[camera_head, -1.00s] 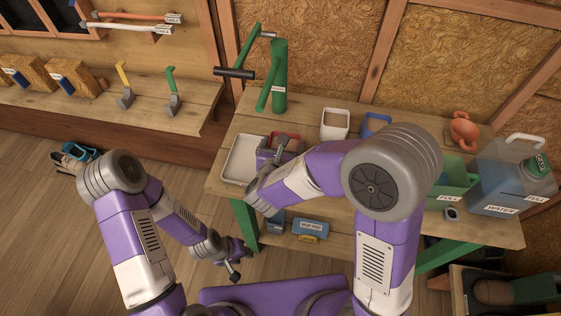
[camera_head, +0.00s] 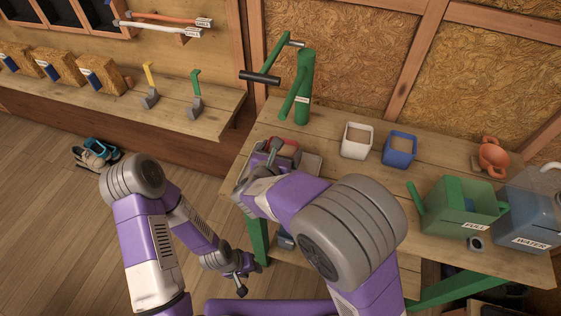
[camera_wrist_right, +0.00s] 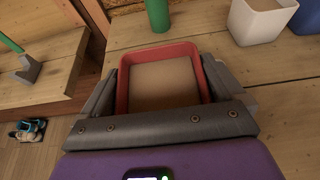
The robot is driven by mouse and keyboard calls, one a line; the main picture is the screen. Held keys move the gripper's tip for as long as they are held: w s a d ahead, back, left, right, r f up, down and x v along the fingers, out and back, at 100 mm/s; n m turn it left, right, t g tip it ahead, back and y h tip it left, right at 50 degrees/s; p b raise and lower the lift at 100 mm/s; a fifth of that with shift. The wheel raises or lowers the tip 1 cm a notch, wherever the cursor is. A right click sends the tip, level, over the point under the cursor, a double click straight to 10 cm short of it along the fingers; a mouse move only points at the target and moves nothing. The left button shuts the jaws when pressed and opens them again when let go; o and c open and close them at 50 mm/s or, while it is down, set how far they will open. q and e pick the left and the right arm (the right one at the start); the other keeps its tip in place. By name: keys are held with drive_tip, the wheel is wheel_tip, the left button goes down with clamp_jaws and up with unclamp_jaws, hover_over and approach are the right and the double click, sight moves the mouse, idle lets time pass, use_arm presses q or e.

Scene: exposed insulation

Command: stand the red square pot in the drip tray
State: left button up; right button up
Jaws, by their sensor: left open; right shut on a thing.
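The red square pot (camera_head: 286,146), filled with brown soil, is at the left end of the workbench. My right gripper (camera_head: 272,153) is shut on it, with a finger on each side in the right wrist view, where the pot (camera_wrist_right: 122,92) looks level. The pale drip tray (camera_head: 313,164) shows only at its right end, beside the pot; my right gripper and arm hide the rest. I cannot tell whether the pot touches the tray or hangs above it. My left gripper (camera_head: 241,275) is open and empty, low in front of the bench.
A green pump (camera_head: 304,95) stands behind the pot. A white pot (camera_head: 356,143) and a blue pot (camera_head: 399,149) stand to the right.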

drive_tip(key=shift+f+b, duration=0.6)
drive_tip(key=shift+f, duration=1.05)
drive_tip(key=shift+f, duration=0.2)
drive_tip(key=o, duration=0.9)
drive_tip(key=shift+r, duration=0.1)
